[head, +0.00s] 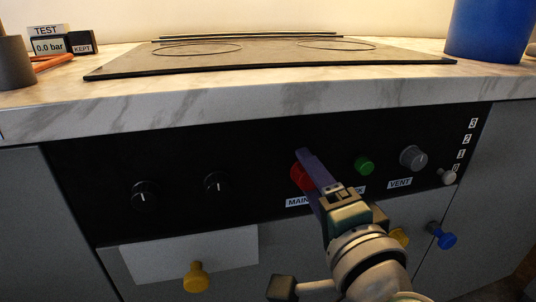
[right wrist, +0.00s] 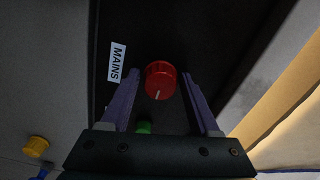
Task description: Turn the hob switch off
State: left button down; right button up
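A red round knob (head: 301,177) sits on the black front panel above a label partly reading MAIN. In the right wrist view the red knob (right wrist: 160,80) has a white mark pointing toward the picture's bottom, and the MAINS label (right wrist: 117,62) is beside it. My right gripper (head: 306,172) is at this knob. In the right wrist view its purple fingers (right wrist: 161,76) are apart, one on each side of the knob, with gaps visible. Two black knobs (head: 145,195) (head: 217,185) with white marks are further left. No label reading hob is legible. My left gripper is out of view.
A green button (head: 364,166), a grey VENT knob (head: 412,157) and a small grey slider knob (head: 448,177) are to the right. Yellow (head: 196,277) and blue (head: 441,236) handles stick out below. The dark hob plate (head: 270,62) lies on the marble counter (head: 210,103).

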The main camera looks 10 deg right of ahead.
jog(key=shift+o, duration=0.9)
jog(key=s+p, duration=0.1)
jog(key=s, duration=0.9)
jog(key=shift+d+p, duration=0.2)
jog(key=shift+p, duration=0.1)
